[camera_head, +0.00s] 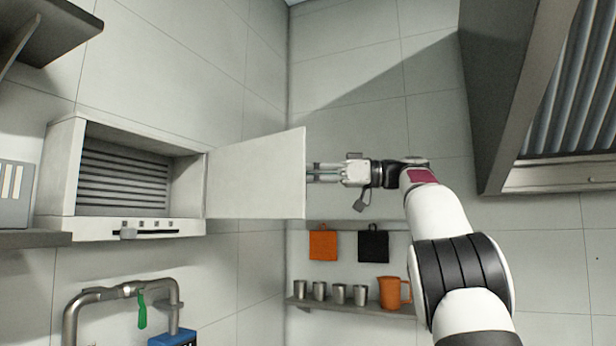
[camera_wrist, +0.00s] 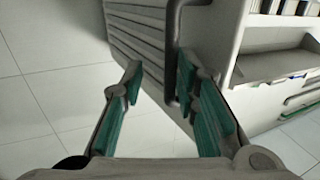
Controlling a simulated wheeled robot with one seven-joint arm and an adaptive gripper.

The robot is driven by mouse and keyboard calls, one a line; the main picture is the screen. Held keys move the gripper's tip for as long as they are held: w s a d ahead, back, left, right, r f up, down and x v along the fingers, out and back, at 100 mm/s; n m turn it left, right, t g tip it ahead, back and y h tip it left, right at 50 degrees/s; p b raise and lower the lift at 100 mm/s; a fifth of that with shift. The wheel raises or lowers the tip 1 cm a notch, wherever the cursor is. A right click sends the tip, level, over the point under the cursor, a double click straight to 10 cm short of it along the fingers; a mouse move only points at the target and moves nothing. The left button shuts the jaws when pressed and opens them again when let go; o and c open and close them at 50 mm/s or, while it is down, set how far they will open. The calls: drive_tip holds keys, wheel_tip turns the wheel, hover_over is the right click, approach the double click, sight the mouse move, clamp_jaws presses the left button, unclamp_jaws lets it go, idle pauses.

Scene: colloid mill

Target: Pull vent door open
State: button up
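The vent (camera_head: 58,170) is a pale wall box on the left with dark horizontal slats inside. Its flat pale door (camera_head: 255,175) is swung wide open to the right, hinged on the box's right side. My gripper (camera_head: 312,173) is at the door's free right edge, with its two fingers parallel and apart. In the wrist view my gripper (camera_wrist: 160,70) shows teal finger pads spread apart. A pale ribbed body and a dark bar lie beyond the fingertips there. I cannot tell whether the fingertips touch the door.
Below the door, a wall shelf (camera_head: 350,307) holds several metal cups and an orange pitcher (camera_head: 394,292). Orange and black cloths hang above it. A large hood (camera_head: 520,90) juts in at upper right. A pipe (camera_head: 72,315) with a green lever is at lower left.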

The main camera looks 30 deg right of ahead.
drive_tip(key=shift+s+d, duration=0.1)
drive_tip(key=v, duration=0.7)
drive_tip(key=shift+s+d, duration=0.1)
drive_tip(key=shift+d, duration=0.05)
